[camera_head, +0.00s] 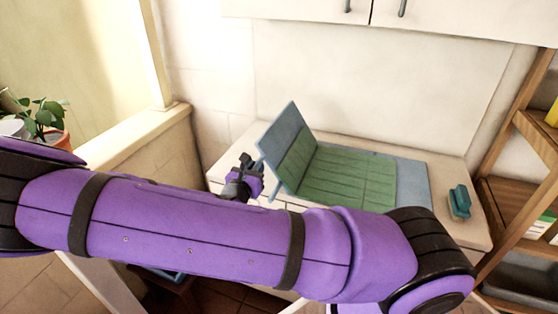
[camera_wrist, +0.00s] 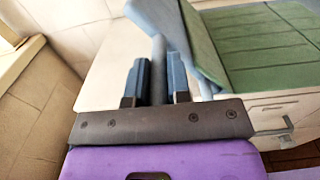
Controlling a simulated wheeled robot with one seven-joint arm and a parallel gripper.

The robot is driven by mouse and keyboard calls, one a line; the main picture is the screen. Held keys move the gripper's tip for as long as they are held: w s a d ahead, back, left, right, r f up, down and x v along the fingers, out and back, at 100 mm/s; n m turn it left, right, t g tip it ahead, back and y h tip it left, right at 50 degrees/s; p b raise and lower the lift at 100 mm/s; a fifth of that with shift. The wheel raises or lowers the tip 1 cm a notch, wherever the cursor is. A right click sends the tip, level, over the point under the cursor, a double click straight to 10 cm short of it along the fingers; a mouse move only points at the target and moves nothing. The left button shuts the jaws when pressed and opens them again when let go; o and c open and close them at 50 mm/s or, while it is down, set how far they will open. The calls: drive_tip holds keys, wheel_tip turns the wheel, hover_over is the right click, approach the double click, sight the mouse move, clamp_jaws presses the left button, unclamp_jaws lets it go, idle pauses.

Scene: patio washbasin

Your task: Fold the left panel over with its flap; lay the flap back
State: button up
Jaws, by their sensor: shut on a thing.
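A blue-grey folding piece with green slatted faces lies on the white counter. Its left panel (camera_head: 296,155) is tilted up steeply, and its right part (camera_head: 350,175) lies flat. A blue-grey flap or edge strip (camera_head: 276,165) runs along the left panel's outer side. My gripper (camera_head: 250,165) is at the left of the raised panel. In the wrist view, my gripper's two blue fingers (camera_wrist: 158,82) are shut on a thin blue-grey strip (camera_wrist: 158,52) at the panel's edge. The green face (camera_wrist: 262,45) shows to the right. My arm hides part of the counter's front.
A teal brush-like block (camera_head: 459,202) stands at the counter's right end. The bare counter (camera_head: 232,150) shows behind and left of the panel. A wooden shelf (camera_head: 520,180) is at the right, a potted plant (camera_head: 42,117) at far left. White cupboards (camera_head: 440,18) hang above.

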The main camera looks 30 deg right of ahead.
drive_tip(key=s+d+r, duration=0.3)
drive_tip(key=s+d, duration=0.1)
drive_tip(key=s, duration=0.1)
drive_tip(key=shift+s, duration=0.2)
idle(0.5)
drive_tip(key=shift+w, duration=0.1)
idle(0.9)
